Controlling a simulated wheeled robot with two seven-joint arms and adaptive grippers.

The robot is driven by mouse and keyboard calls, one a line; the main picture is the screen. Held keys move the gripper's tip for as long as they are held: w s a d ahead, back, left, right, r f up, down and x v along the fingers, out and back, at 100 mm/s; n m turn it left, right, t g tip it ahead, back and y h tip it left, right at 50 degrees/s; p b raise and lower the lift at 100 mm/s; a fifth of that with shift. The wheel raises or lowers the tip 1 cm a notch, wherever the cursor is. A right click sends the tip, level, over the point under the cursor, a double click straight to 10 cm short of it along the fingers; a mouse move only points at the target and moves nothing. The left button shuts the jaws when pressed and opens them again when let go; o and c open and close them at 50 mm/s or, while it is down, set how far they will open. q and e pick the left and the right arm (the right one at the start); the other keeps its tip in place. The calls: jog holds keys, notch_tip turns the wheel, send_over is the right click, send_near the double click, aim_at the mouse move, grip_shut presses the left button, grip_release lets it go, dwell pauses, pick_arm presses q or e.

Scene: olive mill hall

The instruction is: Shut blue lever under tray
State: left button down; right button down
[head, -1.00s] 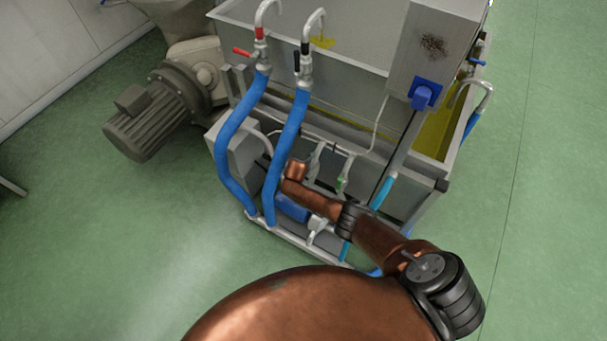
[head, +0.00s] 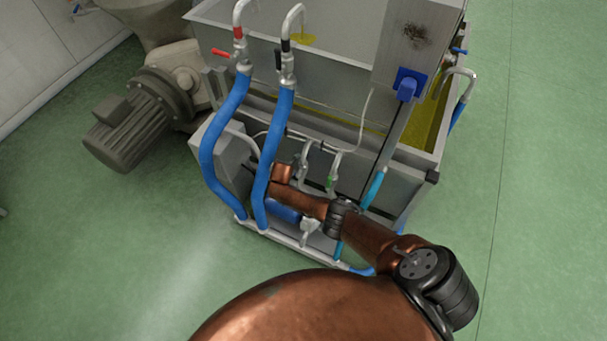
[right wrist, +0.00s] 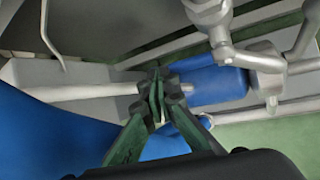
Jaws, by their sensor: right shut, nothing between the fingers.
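The grey steel tray (head: 330,72) holds yellow-green liquid at its right end. My right arm reaches in below it; in the head view its gripper is hidden by the arm and the blue hoses. In the right wrist view my right gripper (right wrist: 158,96) is shut and empty, its fingertips in front of a pale pipe and left of a blue cylinder (right wrist: 220,87). I cannot clearly pick out a blue lever under the tray. A small blue lever (head: 459,50) shows at the tray's upper right. My left gripper is out of view.
Two thick blue hoses (head: 225,125) hang in front of the machine; a blue hose (right wrist: 45,130) fills the lower left of the wrist view. Valves and pipes (right wrist: 235,50) crowd the upper right there. A grey motor (head: 128,130) stands left. The green floor is clear.

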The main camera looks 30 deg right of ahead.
jog(key=s+a+r+p, duration=0.2)
jog(key=r+p, duration=0.2)
jog(key=r, duration=0.2)
jog(key=s+a+r+p, duration=0.1)
jog(key=a+r+p, duration=0.2)
jog(key=r+p, duration=0.2)
jog(key=shift+v, duration=0.75)
jog(key=shift+a, duration=0.15)
